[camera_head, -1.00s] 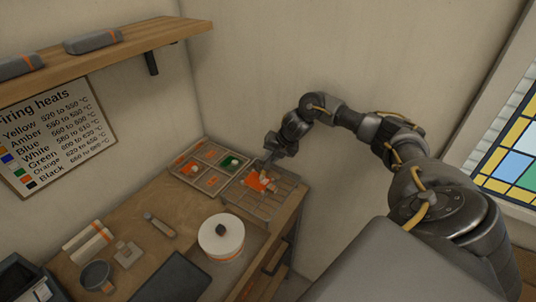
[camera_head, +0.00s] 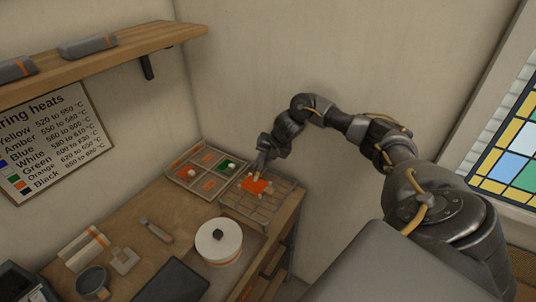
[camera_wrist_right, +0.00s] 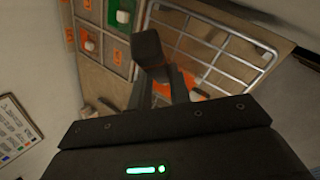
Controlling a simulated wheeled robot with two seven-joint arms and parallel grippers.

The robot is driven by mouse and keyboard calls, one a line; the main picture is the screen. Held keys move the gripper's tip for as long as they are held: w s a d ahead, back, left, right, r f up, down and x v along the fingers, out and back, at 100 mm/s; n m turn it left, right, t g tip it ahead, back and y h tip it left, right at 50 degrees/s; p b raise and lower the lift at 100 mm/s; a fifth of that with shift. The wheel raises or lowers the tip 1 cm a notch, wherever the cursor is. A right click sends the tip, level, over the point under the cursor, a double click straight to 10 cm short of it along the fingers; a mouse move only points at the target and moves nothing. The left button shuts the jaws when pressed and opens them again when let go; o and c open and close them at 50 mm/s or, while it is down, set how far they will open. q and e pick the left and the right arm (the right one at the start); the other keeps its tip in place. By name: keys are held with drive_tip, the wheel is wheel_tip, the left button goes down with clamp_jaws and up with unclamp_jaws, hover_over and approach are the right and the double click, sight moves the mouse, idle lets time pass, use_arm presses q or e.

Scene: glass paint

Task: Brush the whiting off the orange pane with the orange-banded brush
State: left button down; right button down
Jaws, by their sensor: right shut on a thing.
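The orange pane (camera_head: 257,186) lies on the wire rack at the back right of the bench. Small pale marks show on and around it, too small to tell apart from the brush. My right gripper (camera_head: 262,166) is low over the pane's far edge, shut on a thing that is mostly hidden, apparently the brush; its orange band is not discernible. In the right wrist view the dark fingers (camera_wrist_right: 152,75) cover most of the pane, and only orange patches (camera_wrist_right: 189,80) show behind them. My left gripper is not in view.
A sectioned tray (camera_head: 182,183) with orange and green pieces stands left of the rack (camera_head: 270,217). A white lidded pot (camera_head: 219,247), a handled tool (camera_head: 157,230), a dark bowl (camera_head: 92,281) and a dark flat slab (camera_head: 172,283) lie nearer. Walls close off the back.

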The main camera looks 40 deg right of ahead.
drive_tip(key=shift+w+a+b, duration=0.2)
drive_tip(key=shift+w+b, duration=0.05)
drive_tip(key=shift+w, duration=0.45)
drive_tip(key=shift+w+a+b, duration=0.2)
drive_tip(key=shift+w+b, duration=0.05)
drive_tip(key=shift+w, duration=0.4)
drive_tip(key=shift+s+d+p, duration=0.3)
drive_tip(key=shift+s+p, duration=0.15)
drive_tip(key=shift+s, duration=0.4)
drive_tip(key=shift+s+d+p, duration=0.15)
drive_tip(key=shift+s+d, duration=0.05)
drive_tip(key=shift+s, duration=0.5)
drive_tip(key=shift+s+d+p, duration=0.15)
drive_tip(key=shift+s+d, duration=0.05)
drive_tip(key=shift+s, duration=0.5)
drive_tip(key=shift+s+d+p, duration=0.15)
drive_tip(key=shift+s+d, duration=0.05)
drive_tip(key=shift+s, duration=0.5)
drive_tip(key=shift+w+r, duration=0.1)
drive_tip(key=shift+r, duration=0.05)
wheel_tip(320, 180, up, 5)
drive_tip(key=shift+f+p, duration=0.1)
drive_tip(key=shift+p, duration=0.2)
